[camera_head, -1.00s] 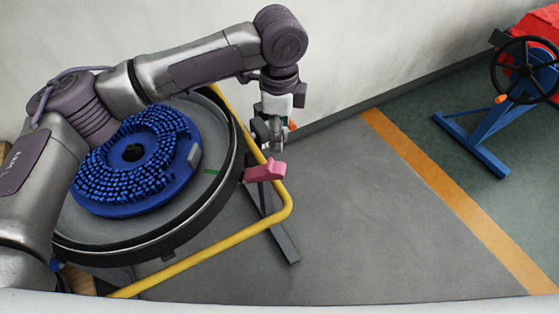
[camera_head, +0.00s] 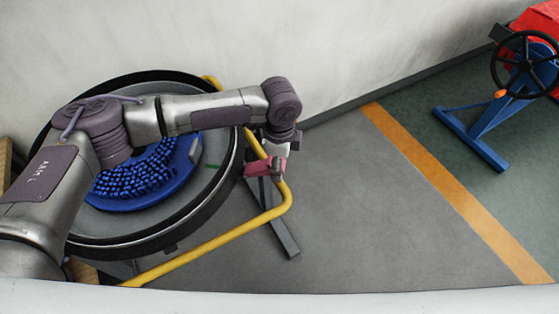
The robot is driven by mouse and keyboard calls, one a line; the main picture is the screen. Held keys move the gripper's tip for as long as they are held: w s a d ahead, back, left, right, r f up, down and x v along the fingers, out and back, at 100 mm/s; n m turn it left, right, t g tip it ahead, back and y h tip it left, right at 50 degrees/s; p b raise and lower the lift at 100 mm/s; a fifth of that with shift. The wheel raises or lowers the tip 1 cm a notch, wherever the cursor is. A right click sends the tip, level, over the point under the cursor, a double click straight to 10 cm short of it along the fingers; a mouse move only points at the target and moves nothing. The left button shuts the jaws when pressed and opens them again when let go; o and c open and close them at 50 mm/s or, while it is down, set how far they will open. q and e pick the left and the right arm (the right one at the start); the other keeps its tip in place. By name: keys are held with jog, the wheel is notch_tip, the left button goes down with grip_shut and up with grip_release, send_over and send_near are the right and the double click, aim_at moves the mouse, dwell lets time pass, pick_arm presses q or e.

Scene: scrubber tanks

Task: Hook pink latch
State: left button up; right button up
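The pink latch (camera_head: 264,169) is on the right outer side of the round black-rimmed tank (camera_head: 213,190), by the yellow tube frame. My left arm reaches across the tank from the left. My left gripper (camera_head: 270,163) points down at the latch and overlaps it in the picture. Its fingers are small and partly hidden by the wrist, so I cannot tell whether they are open or shut, or touching the latch. My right gripper is not in view.
A blue bristled brush disc (camera_head: 150,180) lies in the tank, partly under my arm. The yellow tube frame (camera_head: 215,238) runs around the tank. A wall is close behind. Grey floor (camera_head: 370,230) is free to the right. A blue stand (camera_head: 470,133) with a black handwheel (camera_head: 508,68) stands at far right.

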pick_arm(q)
grip_shut()
dwell(0.3)
